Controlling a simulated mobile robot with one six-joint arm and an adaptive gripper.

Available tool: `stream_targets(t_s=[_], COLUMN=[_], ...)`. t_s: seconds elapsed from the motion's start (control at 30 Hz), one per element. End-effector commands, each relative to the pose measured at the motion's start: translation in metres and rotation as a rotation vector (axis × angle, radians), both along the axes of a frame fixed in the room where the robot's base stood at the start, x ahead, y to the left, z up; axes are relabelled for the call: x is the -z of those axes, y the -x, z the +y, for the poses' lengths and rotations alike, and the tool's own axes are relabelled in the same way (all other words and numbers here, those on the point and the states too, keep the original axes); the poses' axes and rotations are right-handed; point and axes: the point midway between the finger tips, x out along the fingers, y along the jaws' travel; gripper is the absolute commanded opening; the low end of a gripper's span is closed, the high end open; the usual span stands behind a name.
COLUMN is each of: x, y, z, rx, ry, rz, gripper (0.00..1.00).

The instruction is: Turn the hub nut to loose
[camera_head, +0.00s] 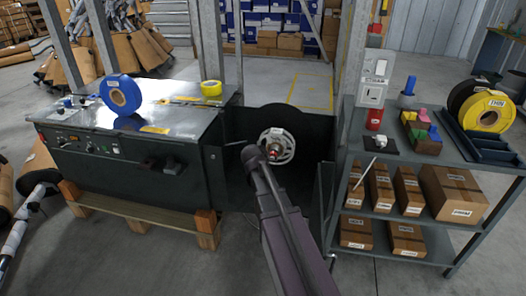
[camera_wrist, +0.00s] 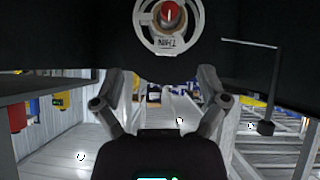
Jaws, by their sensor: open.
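The red hub nut (camera_wrist: 170,14) sits in the middle of a white spoked hub (camera_wrist: 147,40) at the top of the wrist view. In the head view the white hub (camera_head: 288,150) is on the dark machine beside the bench, and the red nut (camera_head: 273,154) shows partly behind my arm. My gripper (camera_wrist: 162,76) has its two fingers spread apart with nothing between them. The nut appears above the gap between the fingertips, apart from them. In the head view the fingers are hard to make out.
A thin rod with a dark block (camera_wrist: 265,128) is at the right of the wrist view. A grey bench (camera_head: 75,175) with a blue tape roll (camera_head: 108,90) stands left; a shelf cart (camera_head: 400,160) with boxes stands right.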

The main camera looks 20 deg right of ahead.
Motion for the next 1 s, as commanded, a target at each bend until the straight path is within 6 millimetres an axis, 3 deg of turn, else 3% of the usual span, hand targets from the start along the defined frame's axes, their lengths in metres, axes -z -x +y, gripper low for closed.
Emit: stream_targets(t_s=[0.6, 1.0], x=[-0.04, -0.048], y=[0.03, 0.039], z=[0.019, 0.026], rx=[-0.025, -0.038], ry=[-0.038, -0.051], rz=[0.123, 0.163], gripper=[0.93, 0.93])
